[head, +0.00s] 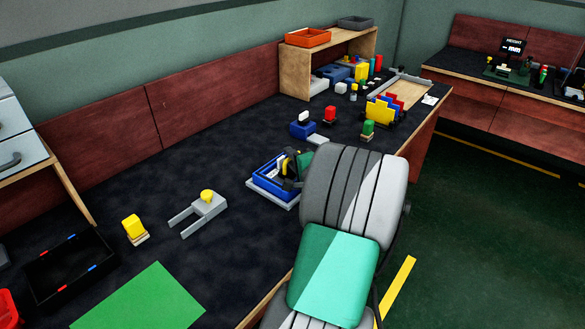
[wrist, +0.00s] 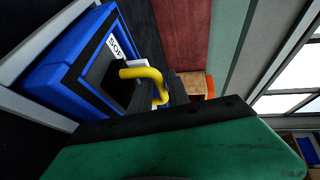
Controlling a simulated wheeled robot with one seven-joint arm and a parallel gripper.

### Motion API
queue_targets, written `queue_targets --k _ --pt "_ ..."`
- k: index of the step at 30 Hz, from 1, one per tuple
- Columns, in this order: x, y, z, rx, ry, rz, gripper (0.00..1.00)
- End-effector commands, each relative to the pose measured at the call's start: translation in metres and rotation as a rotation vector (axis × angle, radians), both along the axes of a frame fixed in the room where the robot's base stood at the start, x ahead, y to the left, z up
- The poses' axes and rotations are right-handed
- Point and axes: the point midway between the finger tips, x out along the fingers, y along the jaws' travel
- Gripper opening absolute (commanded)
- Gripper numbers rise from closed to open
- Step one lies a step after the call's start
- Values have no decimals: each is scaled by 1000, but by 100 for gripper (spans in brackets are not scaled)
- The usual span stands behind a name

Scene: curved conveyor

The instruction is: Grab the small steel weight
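I cannot pick out a small steel weight with certainty in either view. My gripper (head: 291,170) is at the blue tray (head: 262,186), partly hidden behind my own arm in the head view. A curved yellow handle (wrist: 145,73) rises from the dark block, close to the black edge of my green gripper part. Whether the gripper touches the handle, and how far its fingers are apart, is hidden.
A grey forked piece with a yellow knob (head: 207,198) lies left of the tray. A blue block (head: 302,130), a red-topped piece (head: 330,114) and a green-topped piece (head: 367,129) stand beyond. A wooden shelf (head: 294,72) is at the back. Dark bench surface (head: 160,190) is clear toward the wall.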

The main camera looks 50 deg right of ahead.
Motion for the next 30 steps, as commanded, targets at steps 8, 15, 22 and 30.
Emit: queue_targets --k 8,15,22,30 --pt "0 0 0 0 0 0 0" --pt "0 0 0 -1 0 0 0" --pt "0 0 0 -1 0 0 0" --pt "0 0 0 -1 0 0 0"
